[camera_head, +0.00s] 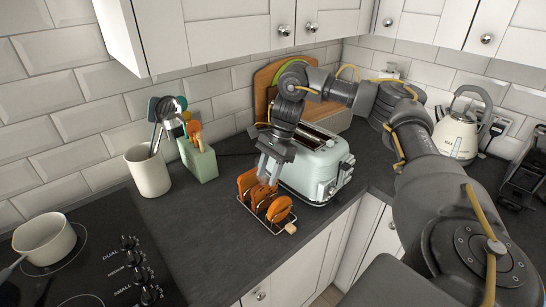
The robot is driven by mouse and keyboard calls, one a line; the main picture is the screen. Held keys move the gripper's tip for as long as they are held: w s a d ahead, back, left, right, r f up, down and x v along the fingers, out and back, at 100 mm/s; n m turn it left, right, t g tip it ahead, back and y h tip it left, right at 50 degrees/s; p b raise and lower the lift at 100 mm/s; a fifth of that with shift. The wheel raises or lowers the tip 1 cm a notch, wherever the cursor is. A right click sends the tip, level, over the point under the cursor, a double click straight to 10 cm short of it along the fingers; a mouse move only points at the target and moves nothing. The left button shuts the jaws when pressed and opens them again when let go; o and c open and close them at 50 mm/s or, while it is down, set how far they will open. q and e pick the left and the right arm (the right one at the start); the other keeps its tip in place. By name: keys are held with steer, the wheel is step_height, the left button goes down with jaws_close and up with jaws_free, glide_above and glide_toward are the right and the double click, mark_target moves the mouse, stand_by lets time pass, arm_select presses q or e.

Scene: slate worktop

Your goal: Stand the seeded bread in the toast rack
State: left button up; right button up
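A wire toast rack (244,204) with a pale wooden knob stands on the worktop in front of the toaster. Several orange-brown bread slices stand in or at it: one at its left end (246,182), one in the middle (261,196) and one at its right end (279,209). I cannot tell which is the seeded bread. My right gripper (268,178) points down just above the middle slice. Its fingertips are close to the slice's top edge, and I cannot tell whether they grip it. My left gripper is not in view.
A pale green toaster (318,170) stands right behind the rack, close to my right gripper. A utensil crock (149,171), a green holder (199,161) and a hob with a pan (45,240) are to the left. A kettle (456,135) is at the right.

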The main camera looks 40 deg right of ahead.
steer(key=p+v, duration=0.1)
steer(key=v, duration=0.6)
steer(key=shift+s+d, duration=0.1)
step_height(320, 180, up, 5)
steer(key=p, duration=0.6)
steer(key=shift+p, duration=0.35)
stand_by(0.5)
